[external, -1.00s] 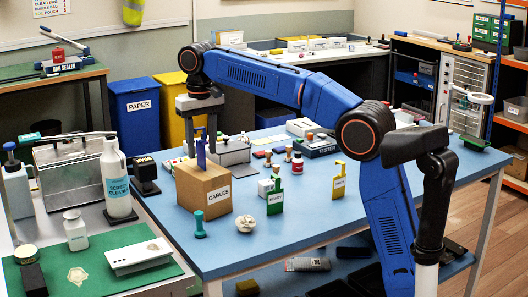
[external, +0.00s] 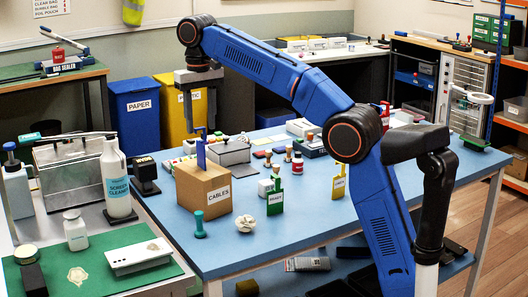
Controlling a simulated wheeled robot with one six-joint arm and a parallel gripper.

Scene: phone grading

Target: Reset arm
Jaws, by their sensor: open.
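My blue arm reaches from the right over the blue table (external: 310,228). My gripper (external: 201,132) points down above the cardboard box labelled CABLES (external: 205,192). Its fingers are apart and hold nothing that I can see. A blue upright piece (external: 201,154) stands at the top of the box, below the fingertips. I cannot tell how deep it sits in the box.
A white bottle (external: 116,180) is on the left bench. The table's front middle is clear.

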